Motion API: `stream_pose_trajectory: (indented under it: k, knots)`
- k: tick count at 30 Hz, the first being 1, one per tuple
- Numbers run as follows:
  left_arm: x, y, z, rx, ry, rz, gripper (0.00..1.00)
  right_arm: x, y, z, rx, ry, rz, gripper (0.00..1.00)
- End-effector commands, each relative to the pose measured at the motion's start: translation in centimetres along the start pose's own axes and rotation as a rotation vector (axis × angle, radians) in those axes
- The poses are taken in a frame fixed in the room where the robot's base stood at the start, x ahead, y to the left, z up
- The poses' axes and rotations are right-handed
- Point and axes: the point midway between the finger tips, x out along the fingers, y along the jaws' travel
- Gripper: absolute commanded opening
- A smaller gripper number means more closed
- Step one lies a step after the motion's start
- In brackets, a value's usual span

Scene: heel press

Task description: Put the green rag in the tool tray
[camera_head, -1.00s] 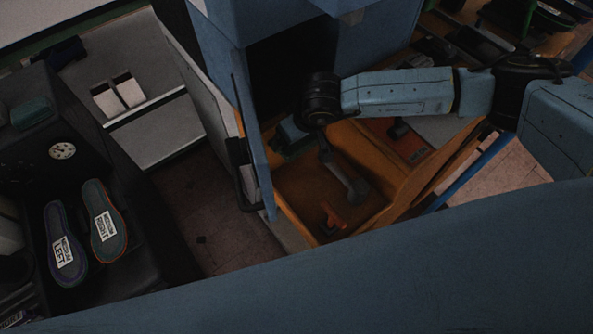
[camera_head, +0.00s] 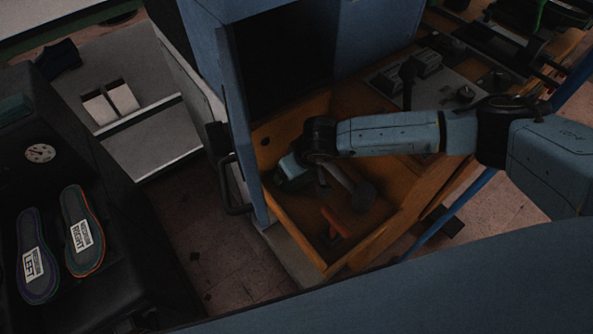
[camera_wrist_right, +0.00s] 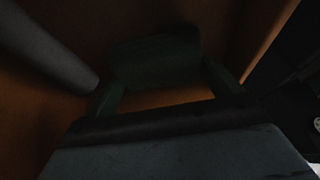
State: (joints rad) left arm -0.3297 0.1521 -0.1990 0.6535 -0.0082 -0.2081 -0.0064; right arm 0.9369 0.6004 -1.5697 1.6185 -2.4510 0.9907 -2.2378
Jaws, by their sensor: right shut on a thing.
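The wooden tool tray (camera_head: 288,232) is an open box under the blue cabinet. My right arm reaches into it from the right. My right gripper (camera_head: 290,178) is low over the tray's left part, inside its walls. In the right wrist view my right gripper (camera_wrist_right: 166,90) is shut on a dark green piece, the green rag (camera_wrist_right: 155,58), between its fingers. The tray's brown floor shows around the rag; whether the rag touches it is too dark to tell. In the head view the rag cannot be made out clearly. My left gripper is not in view.
A grey mallet-like tool (camera_head: 361,194) and an orange tool (camera_head: 337,223) lie in the tray. A blue door with a black handle (camera_head: 232,190) stands open at its left. Two insoles (camera_head: 84,235) lie on a dark machine at the left.

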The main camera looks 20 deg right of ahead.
Motion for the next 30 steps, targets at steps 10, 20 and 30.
stream_pose_trajectory:
  k: [10, 20, 30]
  knots:
    - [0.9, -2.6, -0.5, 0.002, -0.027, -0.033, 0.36, 0.4, -0.1, 0.1, -0.001, 0.001, -0.002, 0.65]
    - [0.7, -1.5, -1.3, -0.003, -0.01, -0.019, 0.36, 0.2, -0.1, 0.0, 0.0, 0.001, -0.002, 1.0]
    - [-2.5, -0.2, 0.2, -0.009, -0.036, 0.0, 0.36, -3.4, -0.1, -0.2, 0.0, 0.0, -0.003, 1.0]
